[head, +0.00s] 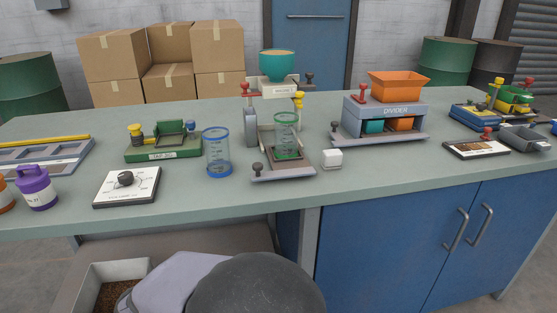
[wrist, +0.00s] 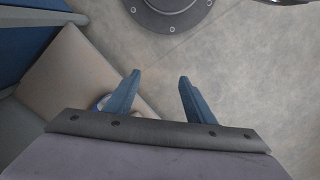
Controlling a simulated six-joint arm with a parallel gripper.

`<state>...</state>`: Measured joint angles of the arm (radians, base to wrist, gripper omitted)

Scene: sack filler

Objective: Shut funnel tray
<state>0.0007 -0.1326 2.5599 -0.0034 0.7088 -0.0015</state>
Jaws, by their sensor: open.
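A teal funnel (head: 279,66) with tan contents sits on a white stand near the middle of the bench in the head view. Below and in front of it, a grey tray (head: 283,173) with a dark knob (head: 257,168) reaches toward the front edge. A clear beaker with green rims (head: 286,136) stands on this tray. How far the tray is pulled out is hard to tell. My gripper (wrist: 157,82) is open and empty in the wrist view, its two blue fingers apart above the floor. It does not show in the head view and is away from the tray.
A blue-rimmed beaker (head: 217,152) stands left of the tray and a small white block (head: 332,159) right of it. A grey divider with an orange hopper (head: 397,84) is farther right. A dial plate (head: 127,187) lies front left. My arm shows at the bottom, below the bench edge.

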